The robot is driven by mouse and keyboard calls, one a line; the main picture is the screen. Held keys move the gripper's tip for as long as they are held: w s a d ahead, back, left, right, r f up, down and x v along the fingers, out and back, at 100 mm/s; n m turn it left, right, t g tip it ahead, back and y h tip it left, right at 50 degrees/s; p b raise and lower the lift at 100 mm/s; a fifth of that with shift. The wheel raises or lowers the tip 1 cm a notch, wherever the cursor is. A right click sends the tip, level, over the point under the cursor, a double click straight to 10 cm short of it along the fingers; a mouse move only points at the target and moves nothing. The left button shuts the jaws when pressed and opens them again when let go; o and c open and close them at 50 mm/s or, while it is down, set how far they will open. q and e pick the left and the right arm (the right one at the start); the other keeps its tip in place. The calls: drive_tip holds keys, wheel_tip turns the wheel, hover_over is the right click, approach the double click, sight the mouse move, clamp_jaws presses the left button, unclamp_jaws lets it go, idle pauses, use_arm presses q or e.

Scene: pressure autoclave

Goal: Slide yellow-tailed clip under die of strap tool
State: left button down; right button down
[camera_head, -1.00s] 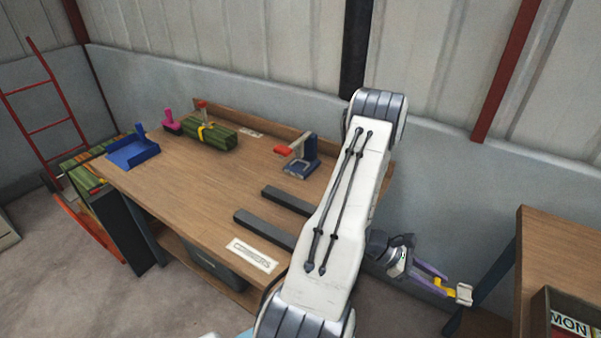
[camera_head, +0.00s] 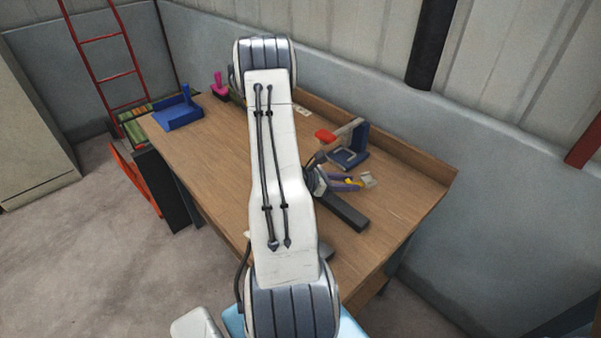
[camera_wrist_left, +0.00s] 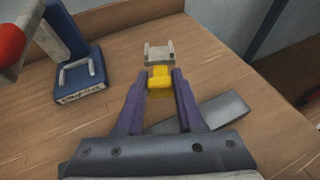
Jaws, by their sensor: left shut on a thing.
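My left gripper (camera_head: 347,183) is shut on the yellow tail (camera_wrist_left: 160,80) of a clip. The clip's pale grey channel-shaped body (camera_wrist_left: 159,54) sticks out ahead of the purple fingers, above the wooden bench; it also shows in the head view (camera_head: 367,180). The strap tool (camera_head: 349,150) stands on the bench behind the gripper, with a blue base and post, a grey arm and a red knob (camera_head: 325,136). In the wrist view its blue base (camera_wrist_left: 82,86) is left of the clip, apart from it. The die itself cannot be made out. My right gripper is not in view.
A dark grey bar (camera_head: 345,212) lies on the bench beneath the gripper. A blue holder (camera_head: 178,116) and a pink-handled item (camera_head: 219,86) are at the bench's far left. A raised back edge (camera_head: 405,156) borders the bench. Bare wood lies right of the clip.

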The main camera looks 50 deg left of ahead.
use_arm(q)
drive_tip(key=s+a+n+y, duration=0.1)
drive_tip(key=s+a, duration=0.1)
drive_tip(key=a, duration=0.2)
drive_tip(key=s+a+n+y+b, duration=0.1)
drive_tip(key=s+a+n+y, duration=0.1)
drive_tip(key=a, duration=0.2)
drive_tip(key=s+a+n+y, duration=0.1)
drive_tip(key=s+a+y, duration=0.1)
drive_tip(key=s+a, duration=0.1)
drive_tip(key=shift+a+r, duration=0.4)
drive_tip(key=shift+f+b+x, duration=0.15)
drive_tip(key=shift+b+x, duration=0.45)
drive_tip(key=shift+x, duration=0.9)
drive_tip(key=shift+f+b+x, duration=0.15)
drive_tip(key=shift+b+x, duration=0.45)
drive_tip(key=shift+x, duration=0.85)
drive_tip(key=shift+w+a+f, duration=0.1)
drive_tip(key=shift+w, duration=0.95)
drive_tip(key=shift+w+a+f, duration=0.1)
drive_tip(key=shift+w+f, duration=0.05)
drive_tip(key=shift+w, duration=0.95)
drive_tip(key=shift+w+a+f+b, duration=0.1)
drive_tip(key=shift+w+b, duration=0.5)
drive_tip(key=shift+w, duration=0.9)
drive_tip(key=shift+c, duration=2.2)
unclamp_jaws()
